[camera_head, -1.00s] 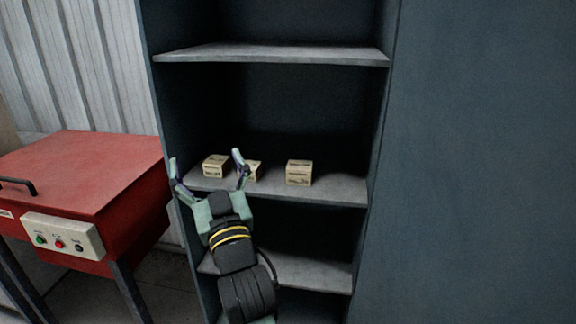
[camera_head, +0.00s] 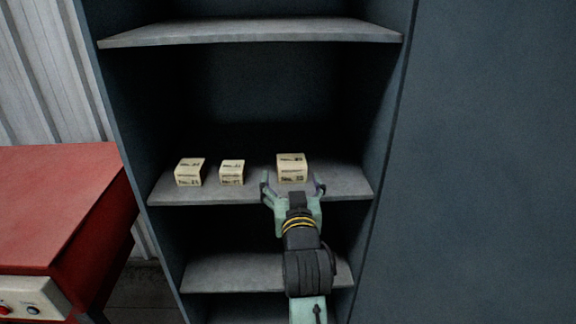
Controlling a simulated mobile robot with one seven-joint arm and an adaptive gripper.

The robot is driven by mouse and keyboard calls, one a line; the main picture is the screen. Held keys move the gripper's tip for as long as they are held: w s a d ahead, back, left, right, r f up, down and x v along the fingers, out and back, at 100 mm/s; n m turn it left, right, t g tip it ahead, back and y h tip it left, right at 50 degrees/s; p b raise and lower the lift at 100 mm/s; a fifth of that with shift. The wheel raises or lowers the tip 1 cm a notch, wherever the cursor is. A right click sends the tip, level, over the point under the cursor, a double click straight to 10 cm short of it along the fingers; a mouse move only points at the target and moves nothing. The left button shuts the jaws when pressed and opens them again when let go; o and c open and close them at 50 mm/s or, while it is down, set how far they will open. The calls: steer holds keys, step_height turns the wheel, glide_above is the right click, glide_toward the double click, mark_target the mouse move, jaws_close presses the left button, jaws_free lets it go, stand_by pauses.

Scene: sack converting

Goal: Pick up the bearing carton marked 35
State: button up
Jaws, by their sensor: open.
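Three small beige cartons stand in a row on the middle shelf (camera_head: 250,196): a left carton (camera_head: 189,173), a middle carton (camera_head: 232,173) and a right carton (camera_head: 292,168). Each has dark print, too small to read, so I cannot tell which is marked 35. My gripper (camera_head: 292,184) is open, its two fingers pointing into the shelf. It is in front of the right carton, with a fingertip toward each side of it. I cannot tell whether the fingers touch the carton. Nothing is held.
The dark cabinet has an upper shelf (camera_head: 250,34) above and a lower shelf (camera_head: 230,272) below. Its side walls flank the cartons. A red machine (camera_head: 60,205) stands at the left. The back of the middle shelf looks clear.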

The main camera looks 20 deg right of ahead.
mark_target(291, 160)
steer(key=x, duration=0.3)
steer(key=shift+d+p, duration=0.1)
steer(key=shift+p, duration=0.2)
steer(key=x, duration=0.1)
steer(key=p+x, duration=0.2)
steer(key=x, duration=0.1)
steer(key=shift+d+r, duration=0.3)
steer(key=shift+d, duration=0.05)
steer(key=shift+w+d+f, duration=0.1)
steer(key=shift+w+f, duration=0.05)
steer(key=shift+w, duration=0.45)
steer(key=shift+c, duration=0.4)
steer(key=c, duration=1.4)
